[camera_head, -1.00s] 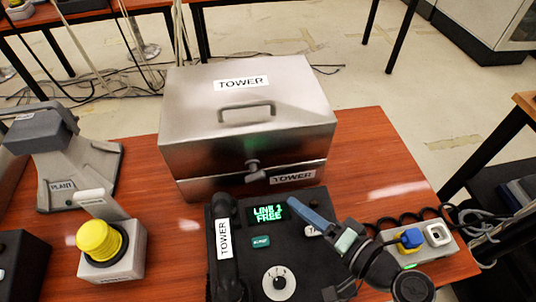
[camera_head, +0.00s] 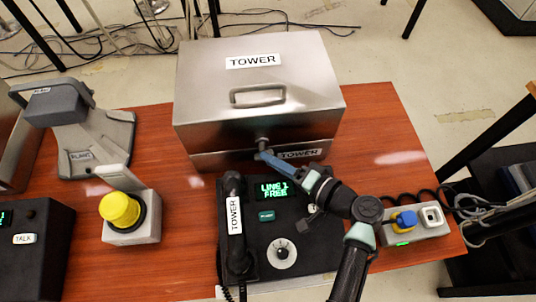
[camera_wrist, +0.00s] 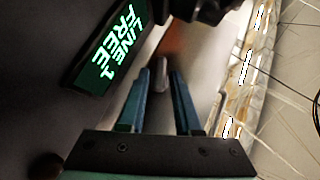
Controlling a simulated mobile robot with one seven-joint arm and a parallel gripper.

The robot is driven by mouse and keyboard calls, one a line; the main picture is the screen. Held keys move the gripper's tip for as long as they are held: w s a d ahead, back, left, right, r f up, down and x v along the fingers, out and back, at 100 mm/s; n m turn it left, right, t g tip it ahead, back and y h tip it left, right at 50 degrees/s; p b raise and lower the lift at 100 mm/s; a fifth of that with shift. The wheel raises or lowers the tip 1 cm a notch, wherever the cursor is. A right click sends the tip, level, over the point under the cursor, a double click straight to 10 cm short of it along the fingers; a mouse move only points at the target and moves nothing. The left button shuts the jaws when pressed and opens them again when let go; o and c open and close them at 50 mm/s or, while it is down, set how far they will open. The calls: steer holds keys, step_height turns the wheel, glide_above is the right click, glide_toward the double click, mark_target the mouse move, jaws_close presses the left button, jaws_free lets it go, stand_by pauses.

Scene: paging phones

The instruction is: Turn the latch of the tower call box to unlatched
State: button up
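The tower call box (camera_head: 215,105) is a closed grey metal box with a lid handle and TOWER labels, at the back of the red-brown table. Its latch (camera_head: 262,143) is a small grey knob at the front middle, partly hidden by my gripper (camera_head: 268,157). The blue fingers reach the latch from the right, level with the box's front. In the wrist view my gripper (camera_wrist: 161,72) is open, with the grey latch (camera_wrist: 160,80) between its fingertips. I cannot tell whether either finger touches it, and the latch's turn angle is hard to read.
A black phone unit (camera_head: 300,248) with a green LINE 1 FREE screen and handset lies just below my gripper. A yellow button box (camera_head: 120,211) and a grey PLANT device (camera_head: 105,135) stand left. A power strip (camera_head: 418,228) with a blue plug is at right.

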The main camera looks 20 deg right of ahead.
steer(key=shift+x, duration=0.95)
jaws_close()
steer(key=shift+f, duration=0.1)
